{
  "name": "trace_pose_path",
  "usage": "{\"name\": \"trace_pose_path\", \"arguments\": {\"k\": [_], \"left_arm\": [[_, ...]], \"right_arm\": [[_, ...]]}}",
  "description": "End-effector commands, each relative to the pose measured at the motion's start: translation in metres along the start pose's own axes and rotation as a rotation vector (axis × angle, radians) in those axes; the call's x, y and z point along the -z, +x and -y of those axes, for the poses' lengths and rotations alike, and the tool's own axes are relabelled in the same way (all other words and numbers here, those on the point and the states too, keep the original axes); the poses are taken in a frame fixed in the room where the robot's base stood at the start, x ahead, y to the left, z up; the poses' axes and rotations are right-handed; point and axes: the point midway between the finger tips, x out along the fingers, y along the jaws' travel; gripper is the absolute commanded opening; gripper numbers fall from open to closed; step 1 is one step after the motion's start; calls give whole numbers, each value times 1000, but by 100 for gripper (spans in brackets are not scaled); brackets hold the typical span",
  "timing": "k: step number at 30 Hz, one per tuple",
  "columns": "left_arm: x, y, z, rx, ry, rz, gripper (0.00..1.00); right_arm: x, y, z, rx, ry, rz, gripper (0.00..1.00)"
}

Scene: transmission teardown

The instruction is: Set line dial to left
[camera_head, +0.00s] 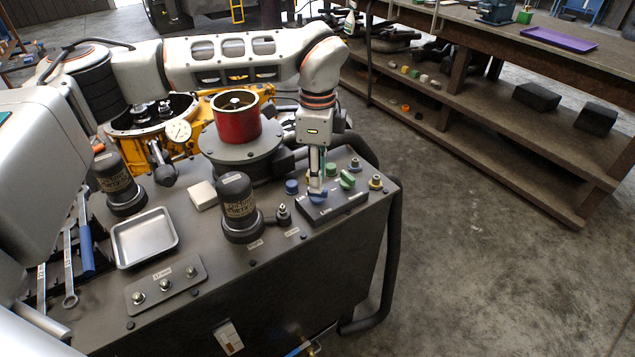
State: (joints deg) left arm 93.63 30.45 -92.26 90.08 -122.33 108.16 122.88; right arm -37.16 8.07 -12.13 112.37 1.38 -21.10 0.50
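The line dial (318,197) is a blue knob on the dark control panel (340,205), behind the label reading "Line". My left gripper (317,186) points straight down with its fingertips right at the top of this dial. The fingers look narrow and nearly edge-on, so I cannot tell whether they are open or closed on the knob. They partly hide the dial, and its pointing direction is unclear. A green dial (347,180) sits to its right on the same panel. My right gripper is not in view.
Blue (291,186) and yellow-topped (376,183) knobs stand close by. A black cylinder (238,205) and a red cylinder (236,122) rise to the left. A metal tray (145,238) lies further left. Open floor separates the bench from wooden shelves (500,130).

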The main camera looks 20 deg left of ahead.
Motion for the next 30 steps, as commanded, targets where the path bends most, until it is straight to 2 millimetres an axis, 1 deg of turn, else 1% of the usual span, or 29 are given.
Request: {"name": "trace_pose_path", "arguments": {"k": [1, 6, 9, 12, 18, 30], "left_arm": [[0, -13, 1, 5, -1, -1, 26], [0, -48, 1, 4, 0, -1, 26], [0, -65, 1, 3, -1, -1, 26], [0, -78, 1, 2, -1, 0, 26], [0, -90, 0, 0, -1, 0, 26], [0, -90, 0, 0, -1, 0, 26]], "right_arm": [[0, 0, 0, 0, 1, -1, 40], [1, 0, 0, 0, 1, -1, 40], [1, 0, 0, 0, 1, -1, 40], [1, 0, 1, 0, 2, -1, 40], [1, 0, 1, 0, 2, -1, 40], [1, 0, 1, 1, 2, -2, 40]]}}
